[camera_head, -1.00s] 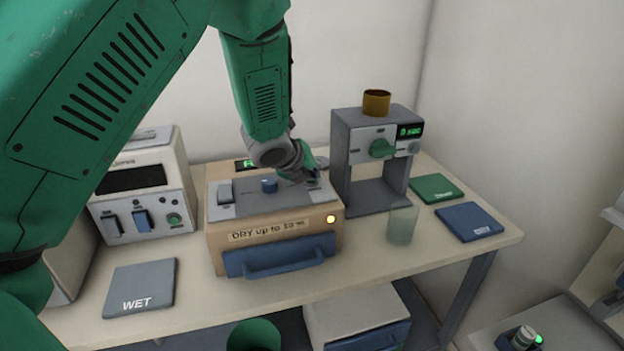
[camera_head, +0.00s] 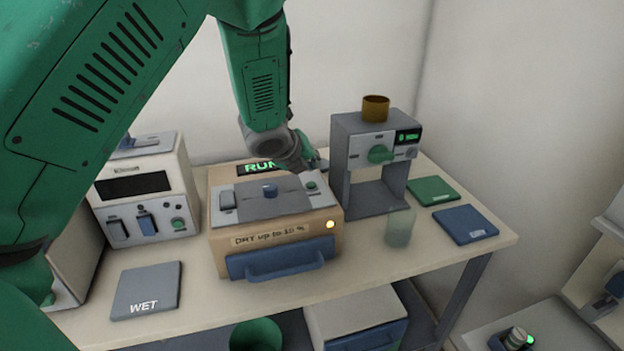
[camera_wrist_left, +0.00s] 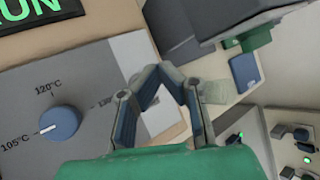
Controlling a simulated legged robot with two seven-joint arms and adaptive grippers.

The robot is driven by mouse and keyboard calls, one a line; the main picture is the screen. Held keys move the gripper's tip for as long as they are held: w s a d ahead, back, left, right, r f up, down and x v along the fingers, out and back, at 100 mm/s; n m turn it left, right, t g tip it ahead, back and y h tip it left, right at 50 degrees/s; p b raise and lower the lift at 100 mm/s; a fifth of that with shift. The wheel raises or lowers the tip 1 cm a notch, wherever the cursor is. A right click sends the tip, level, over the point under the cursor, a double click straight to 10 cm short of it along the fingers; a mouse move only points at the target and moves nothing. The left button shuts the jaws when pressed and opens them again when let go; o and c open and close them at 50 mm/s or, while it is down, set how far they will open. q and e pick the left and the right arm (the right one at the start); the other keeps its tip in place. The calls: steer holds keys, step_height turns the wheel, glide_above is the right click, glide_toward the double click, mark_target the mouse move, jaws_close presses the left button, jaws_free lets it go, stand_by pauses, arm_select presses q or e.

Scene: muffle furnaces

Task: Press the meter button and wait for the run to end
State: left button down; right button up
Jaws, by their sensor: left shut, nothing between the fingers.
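A beige box labelled "DRY up to 10 %" (camera_head: 222,238) stands mid-table. Its grey top carries a blue knob (camera_head: 270,190), a switch and a small green button (camera_head: 311,186). A display behind reads RUN in green (camera_head: 262,167), and a front lamp (camera_head: 330,225) glows yellow. My right gripper is not visible.
A grey stand with a gold cup (camera_head: 376,107), green knob and lit display stands right of the box. A translucent beaker (camera_head: 400,228) is in front. Green (camera_head: 432,190) and blue (camera_head: 466,223) pads lie right; the WET pad (camera_head: 146,290) lies left near a white instrument (camera_head: 150,190).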

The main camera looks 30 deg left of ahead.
arm_select(q)
steer(key=shift+r+p, duration=0.95)
steer(key=shift+r, duration=0.5)
steer(key=shift+f, duration=0.1)
